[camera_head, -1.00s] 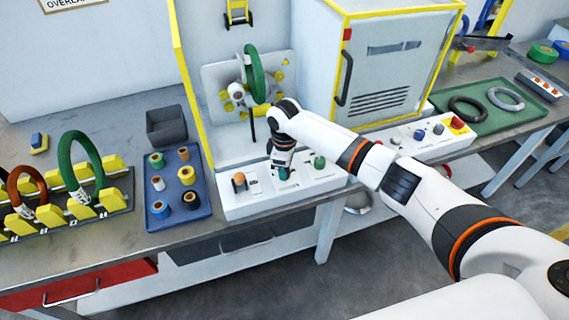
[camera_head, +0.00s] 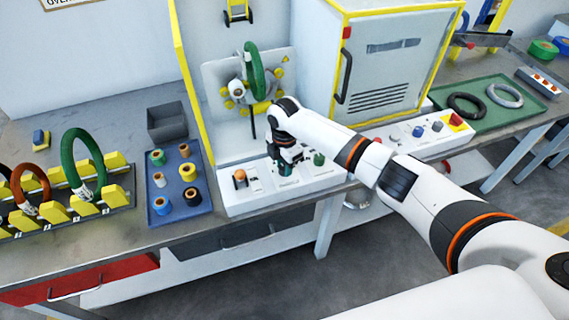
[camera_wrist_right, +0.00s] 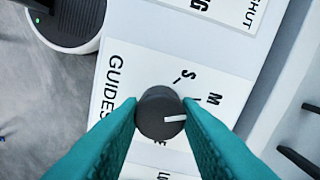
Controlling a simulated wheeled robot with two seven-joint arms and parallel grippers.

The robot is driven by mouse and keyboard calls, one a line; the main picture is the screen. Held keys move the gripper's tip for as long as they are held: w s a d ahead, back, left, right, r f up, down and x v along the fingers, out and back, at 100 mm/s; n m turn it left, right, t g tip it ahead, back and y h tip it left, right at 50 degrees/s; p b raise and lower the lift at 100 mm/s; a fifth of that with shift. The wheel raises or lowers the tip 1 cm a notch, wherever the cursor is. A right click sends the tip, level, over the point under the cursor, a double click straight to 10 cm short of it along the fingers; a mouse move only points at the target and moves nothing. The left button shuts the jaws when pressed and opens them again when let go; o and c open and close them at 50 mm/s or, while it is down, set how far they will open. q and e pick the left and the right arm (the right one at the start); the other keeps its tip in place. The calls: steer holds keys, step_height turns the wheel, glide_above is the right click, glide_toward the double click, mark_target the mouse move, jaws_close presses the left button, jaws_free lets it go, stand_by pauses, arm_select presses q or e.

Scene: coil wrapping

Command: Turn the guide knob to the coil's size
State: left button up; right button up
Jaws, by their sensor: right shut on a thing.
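The guide knob (camera_wrist_right: 160,113) is a dark round knob with a white pointer line. In the right wrist view it sits on a white label reading "GUIDES", with size letters beside it, S and M legible. The pointer points right in that view; which letter it matches I cannot tell. My right gripper (camera_head: 287,172), with teal fingers, is shut on the knob from both sides. In the head view the gripper hides the knob. A green coil (camera_head: 255,72) stands upright at the machine's yellow rollers. My left gripper is not in view.
The white control panel (camera_head: 262,200) also carries an orange knob (camera_head: 240,177) and a green knob (camera_head: 319,159), close on either side of the gripper. A blue tray (camera_head: 180,214) of tape rolls and a rack with coils (camera_head: 80,160) stand to the left.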

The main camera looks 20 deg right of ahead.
mark_target(284, 166)
steer(key=shift+n, duration=0.7)
steer(key=o, duration=1)
steer(key=shift+r, duration=0.1)
step_height(284, 166, up, 12)
steer(key=shift+f+b, duration=0.1)
steer(key=shift+b, duration=0.9)
